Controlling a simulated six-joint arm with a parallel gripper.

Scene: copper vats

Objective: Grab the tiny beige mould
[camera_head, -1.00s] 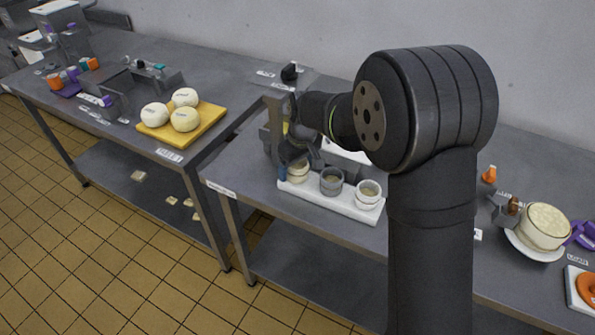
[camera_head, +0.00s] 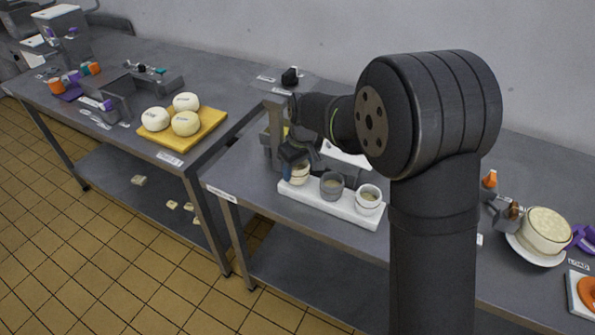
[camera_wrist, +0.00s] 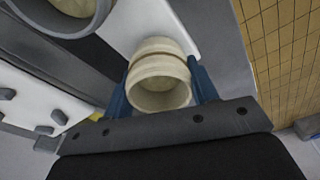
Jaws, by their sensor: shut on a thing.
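The tiny beige mould (camera_wrist: 158,75) is a small ringed cup. In the wrist view it sits between the two blue fingers of my gripper (camera_wrist: 160,92), which are shut on its sides. In the head view the beige mould (camera_head: 300,173) is at the left end of a white tray (camera_head: 330,203), with my gripper (camera_head: 294,168) at it, partly hidden by my wrist. I cannot tell whether the mould still touches the tray.
A grey mould (camera_head: 332,185) and a pale mould (camera_head: 369,198) stand on the same tray, to the right. A yellow board (camera_head: 205,128) with three white cheeses is on the left table. A large cheese (camera_head: 547,229) sits on a plate at right.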

